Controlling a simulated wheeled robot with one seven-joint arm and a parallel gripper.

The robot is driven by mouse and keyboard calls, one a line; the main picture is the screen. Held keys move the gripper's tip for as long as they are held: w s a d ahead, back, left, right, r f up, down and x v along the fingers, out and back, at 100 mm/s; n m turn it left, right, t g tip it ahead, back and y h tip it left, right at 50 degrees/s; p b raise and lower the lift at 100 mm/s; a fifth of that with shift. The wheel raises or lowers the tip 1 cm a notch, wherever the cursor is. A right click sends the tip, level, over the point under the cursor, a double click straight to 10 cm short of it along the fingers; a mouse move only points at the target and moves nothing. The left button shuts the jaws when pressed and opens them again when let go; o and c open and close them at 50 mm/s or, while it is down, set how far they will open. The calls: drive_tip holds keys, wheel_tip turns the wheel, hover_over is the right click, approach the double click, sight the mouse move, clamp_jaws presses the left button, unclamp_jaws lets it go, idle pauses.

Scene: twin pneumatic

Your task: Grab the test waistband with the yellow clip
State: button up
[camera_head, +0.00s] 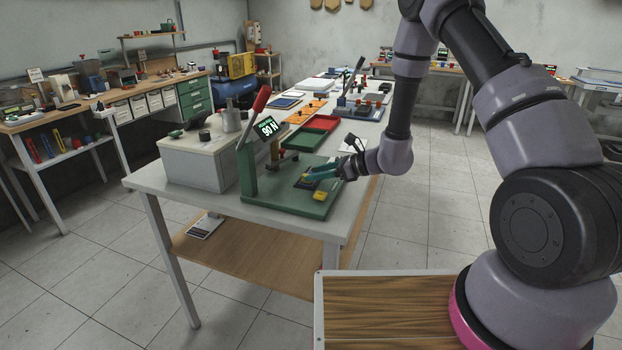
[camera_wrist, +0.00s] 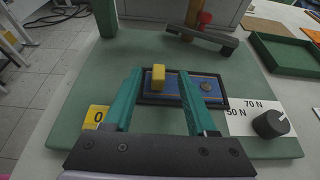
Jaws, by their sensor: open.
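The test waistband (camera_wrist: 172,86), a blue strip with thin orange lines, lies in a dark frame on the green base plate in the wrist view. The yellow clip (camera_wrist: 158,77) stands on its left part; a round stud sits on its right part. My gripper (camera_wrist: 161,76) has teal fingers, spread open over the waistband, with the clip between the fingertips. I cannot tell whether a finger touches it. In the head view my gripper (camera_head: 318,173) reaches over the plate, and the waistband (camera_head: 305,184) is partly hidden beneath it.
A green press (camera_head: 247,170) with a red lever and a "90 N" display stands beside the frame. A yellow "0" block (camera_wrist: 97,117) and a black dial (camera_wrist: 270,124) marked 50 N and 70 N flank the fingers.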

sight(302, 183)
drive_tip(key=x, duration=0.3)
drive_tip(key=shift+a+f, duration=0.15)
drive_tip(key=shift+a, duration=0.15)
clamp_jaws()
